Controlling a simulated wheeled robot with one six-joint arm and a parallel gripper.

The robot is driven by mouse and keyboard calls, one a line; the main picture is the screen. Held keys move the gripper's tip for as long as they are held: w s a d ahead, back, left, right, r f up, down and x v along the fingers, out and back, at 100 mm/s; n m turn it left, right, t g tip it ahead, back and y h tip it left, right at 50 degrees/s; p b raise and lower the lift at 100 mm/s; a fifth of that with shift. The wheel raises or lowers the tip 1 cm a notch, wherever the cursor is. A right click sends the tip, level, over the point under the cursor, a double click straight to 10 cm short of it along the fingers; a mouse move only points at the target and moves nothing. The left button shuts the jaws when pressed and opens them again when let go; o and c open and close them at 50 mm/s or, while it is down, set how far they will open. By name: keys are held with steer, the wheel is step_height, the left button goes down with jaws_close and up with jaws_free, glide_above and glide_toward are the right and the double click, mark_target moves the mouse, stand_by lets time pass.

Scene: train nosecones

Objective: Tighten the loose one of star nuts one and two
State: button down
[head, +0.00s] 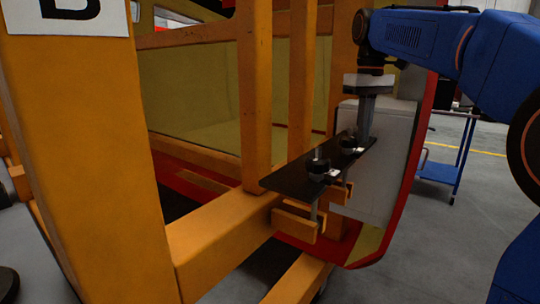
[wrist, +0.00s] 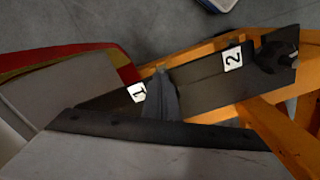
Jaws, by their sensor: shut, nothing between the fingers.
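A black plate (head: 285,178) is fixed to the orange frame and carries two dark star nuts on threaded studs. Star nut two (head: 319,169) is the nearer one; in the wrist view it (wrist: 278,56) sits right of the white label 2 (wrist: 232,58). The other nut, star nut one (head: 348,143), is farther along the plate; label 1 (wrist: 138,93) shows in the wrist view, but that nut is hidden there. My gripper (head: 365,138) points down, shut and empty, just beside star nut one. Whether it touches the nut or plate I cannot tell.
Orange beams (head: 253,95) stand close behind and left of the plate. A white and red nosecone panel (head: 385,185) is just right of it. A thick orange post (head: 85,150) fills the left. A blue trolley (head: 445,160) stands farther back on open grey floor.

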steer(key=shift+s+a, duration=0.35)
steer(key=shift+a, duration=0.2)
steer(key=shift+s+a, duration=0.15)
steer(key=shift+a, duration=0.5)
steer(key=shift+s, duration=0.2)
step_height(320, 180, up, 6)
steer(key=shift+s, duration=0.2)
stand_by(0.9)
steer(key=shift+d, duration=0.1)
